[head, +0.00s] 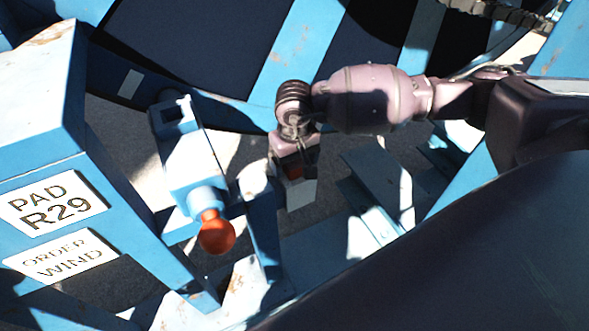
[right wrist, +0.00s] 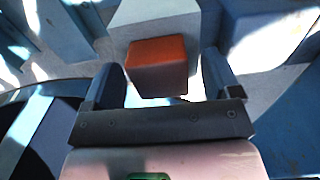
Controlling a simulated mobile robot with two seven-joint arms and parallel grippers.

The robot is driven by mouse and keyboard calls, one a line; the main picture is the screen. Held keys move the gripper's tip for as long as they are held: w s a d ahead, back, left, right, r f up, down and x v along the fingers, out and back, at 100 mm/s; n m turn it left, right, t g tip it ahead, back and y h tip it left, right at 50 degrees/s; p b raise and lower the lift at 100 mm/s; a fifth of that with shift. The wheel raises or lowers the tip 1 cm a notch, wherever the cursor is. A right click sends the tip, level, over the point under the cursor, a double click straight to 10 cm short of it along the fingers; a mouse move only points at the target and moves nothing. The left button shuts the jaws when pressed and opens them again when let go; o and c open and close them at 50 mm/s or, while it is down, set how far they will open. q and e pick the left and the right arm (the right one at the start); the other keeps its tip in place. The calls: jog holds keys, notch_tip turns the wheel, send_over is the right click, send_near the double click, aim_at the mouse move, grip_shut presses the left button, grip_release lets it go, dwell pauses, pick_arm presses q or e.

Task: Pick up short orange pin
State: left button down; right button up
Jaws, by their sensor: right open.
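An orange block-shaped piece (right wrist: 157,68), which looks like the short orange pin, sits against a pale grey block (right wrist: 155,22) in the right wrist view. My right gripper (right wrist: 165,75) is open, with one finger on either side of the orange piece. Gaps show between the piece and both fingers, so it is not clamped. In the head view my right gripper (head: 294,152) points down, and a dark red-orange patch (head: 296,172) of the piece shows at its jaws, in shadow. The rest of the pin is hidden. My left gripper is not in view.
A round orange knob (head: 216,233) sticks out of a light blue housing (head: 190,160) left of my right gripper. A blue post (head: 262,225) stands close by. A large blue box with white signs (head: 52,203) is at the left. Blue beams surround the area.

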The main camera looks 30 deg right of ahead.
jog(key=shift+f, duration=0.2)
jog(key=shift+c, duration=0.2)
jog(key=c, duration=1.3)
jog(key=shift+o, duration=0.2)
jog(key=shift+r, duration=0.1)
notch_tip(320, 180, up, 20)
jog(key=shift+p, duration=0.4)
jog(key=shift+r, duration=0.15)
jog(key=shift+r, duration=0.35)
